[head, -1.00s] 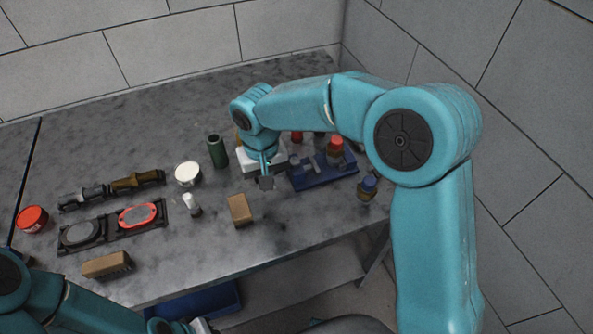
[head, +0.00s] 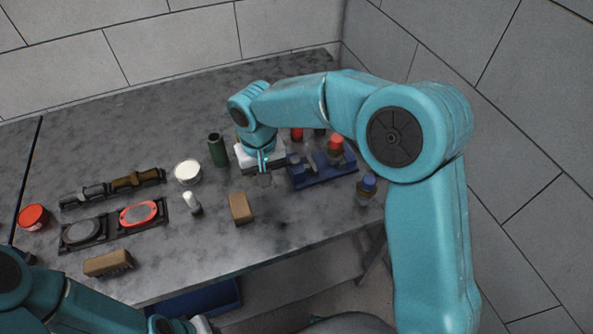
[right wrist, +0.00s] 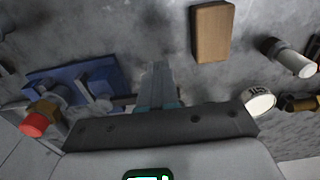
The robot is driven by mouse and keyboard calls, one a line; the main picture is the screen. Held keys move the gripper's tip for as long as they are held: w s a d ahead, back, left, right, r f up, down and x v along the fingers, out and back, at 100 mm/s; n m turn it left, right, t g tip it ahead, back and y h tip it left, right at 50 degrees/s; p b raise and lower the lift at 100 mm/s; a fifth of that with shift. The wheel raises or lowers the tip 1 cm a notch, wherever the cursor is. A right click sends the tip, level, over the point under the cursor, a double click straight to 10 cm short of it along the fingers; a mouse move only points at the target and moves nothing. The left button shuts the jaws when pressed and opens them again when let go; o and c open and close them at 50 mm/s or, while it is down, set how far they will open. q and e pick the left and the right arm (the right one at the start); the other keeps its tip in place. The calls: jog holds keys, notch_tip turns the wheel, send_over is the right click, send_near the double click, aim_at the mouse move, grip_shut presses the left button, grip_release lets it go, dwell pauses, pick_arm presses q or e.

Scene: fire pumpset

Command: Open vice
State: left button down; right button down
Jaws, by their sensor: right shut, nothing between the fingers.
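The blue vice (head: 322,172) stands at the right part of the workbench, and it also shows in the right wrist view (right wrist: 62,82) at the left. Whether its jaws are apart is too small to tell. My right gripper (head: 265,180) is just left of the vice, low over the bench, and its fingers (right wrist: 157,72) are shut with nothing between them. In the right wrist view the fingers sit to the right of the vice's grey parts; contact cannot be told. My left gripper (head: 201,325) is only partly in view at the bottom edge, and its fingers are hidden.
A brown block (head: 240,208) lies in front of my right gripper. A red-capped bottle (head: 335,147) is by the vice, and a blue-capped bottle (head: 367,188) stands to its right. A green cylinder (head: 217,150) and white round tin (head: 187,172) stand left. The bench front is partly clear.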

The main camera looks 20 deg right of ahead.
jog(key=shift+s+d+b, duration=0.3)
jog(key=shift+s, duration=0.35)
notch_tip(320, 180, up, 7)
jog(key=p, duration=0.5)
dwell(0.4)
